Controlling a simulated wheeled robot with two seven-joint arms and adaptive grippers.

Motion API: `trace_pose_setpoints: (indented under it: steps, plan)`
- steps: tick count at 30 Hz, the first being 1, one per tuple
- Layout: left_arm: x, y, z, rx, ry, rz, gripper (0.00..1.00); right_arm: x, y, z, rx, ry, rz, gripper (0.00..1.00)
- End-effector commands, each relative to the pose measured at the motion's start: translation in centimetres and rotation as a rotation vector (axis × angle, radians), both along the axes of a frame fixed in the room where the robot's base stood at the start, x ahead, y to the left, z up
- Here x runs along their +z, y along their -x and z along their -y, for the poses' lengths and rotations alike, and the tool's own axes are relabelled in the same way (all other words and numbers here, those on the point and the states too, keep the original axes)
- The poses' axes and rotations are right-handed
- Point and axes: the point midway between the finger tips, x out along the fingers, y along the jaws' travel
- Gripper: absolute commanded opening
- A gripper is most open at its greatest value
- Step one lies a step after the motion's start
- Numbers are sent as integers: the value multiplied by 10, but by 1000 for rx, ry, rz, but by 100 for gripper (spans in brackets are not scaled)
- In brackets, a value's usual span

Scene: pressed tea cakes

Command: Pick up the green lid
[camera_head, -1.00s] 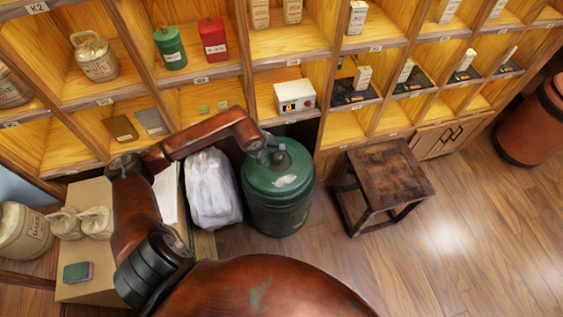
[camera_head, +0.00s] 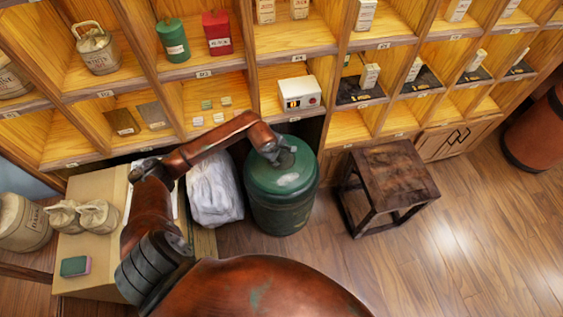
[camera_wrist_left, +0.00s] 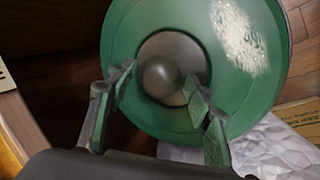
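The green lid (camera_head: 296,178) tops a large dark green barrel (camera_head: 284,212) on the floor against the shelves. In the left wrist view the round lid (camera_wrist_left: 252,88) fills much of the picture, with a grey round knob (camera_wrist_left: 160,77) at its centre. My left gripper (camera_head: 280,156) is over the lid's far part. In the wrist view its two fingers (camera_wrist_left: 160,80) are spread apart, one on each side of the knob. I cannot tell whether they touch it. My right gripper is not in view.
A dark wooden stool (camera_head: 385,176) stands right of the barrel. A white bag (camera_head: 214,190) stands close on its left, near a carton (camera_head: 85,248) with small sacks. Wooden shelves (camera_head: 340,65) rise behind.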

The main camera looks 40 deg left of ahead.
Motion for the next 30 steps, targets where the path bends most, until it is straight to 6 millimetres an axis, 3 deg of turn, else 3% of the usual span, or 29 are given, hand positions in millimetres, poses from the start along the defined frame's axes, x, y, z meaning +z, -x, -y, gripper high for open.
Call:
trace_pose_setpoints:
  steps: [19,30]
  plan:
    - [0,0,0,0,0,0,1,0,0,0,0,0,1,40]
    - [2,-2,0,0,1,5,0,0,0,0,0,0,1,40]
